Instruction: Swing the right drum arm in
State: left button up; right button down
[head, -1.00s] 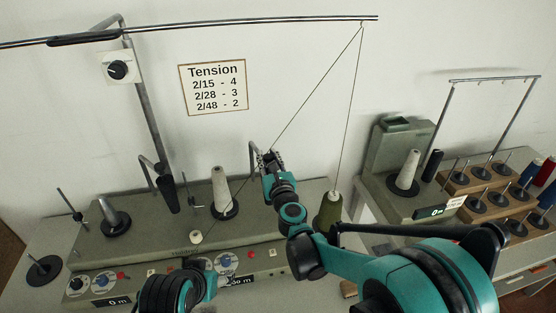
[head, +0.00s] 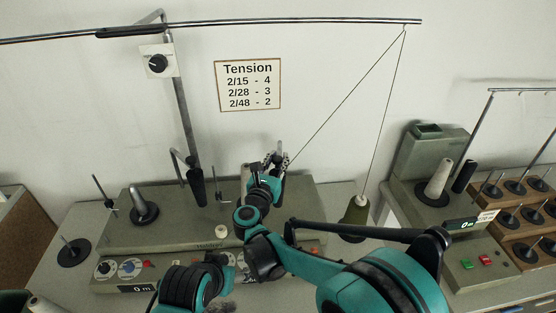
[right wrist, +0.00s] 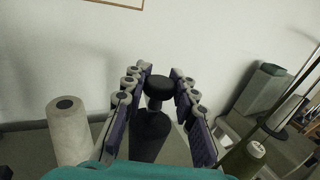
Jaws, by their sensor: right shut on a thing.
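My right gripper (head: 274,162) is at the back of the grey winding machine (head: 130,236). In the right wrist view my right gripper (right wrist: 156,95) has its fingers on both sides of the black drum (right wrist: 150,130) of the right drum arm, shut on it. In the head view the drum is hidden behind the gripper; a grey piece of the right drum arm (head: 279,147) shows above it. The left drum arm (head: 177,164) stands to the left with its own black drum (head: 197,187).
A white cone (right wrist: 67,130) stands left of the gripper. An olive cone (head: 354,220) stands to the right; its yarn runs up to the overhead rail (head: 300,20) and down toward the gripper. A second machine (head: 427,165) and wooden cone rack (head: 515,215) are at right.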

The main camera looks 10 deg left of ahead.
jog(key=c, duration=1.2)
grip_release()
jog(key=shift+r, duration=0.1)
notch_tip(320, 180, up, 10)
jog(key=shift+f, duration=0.1)
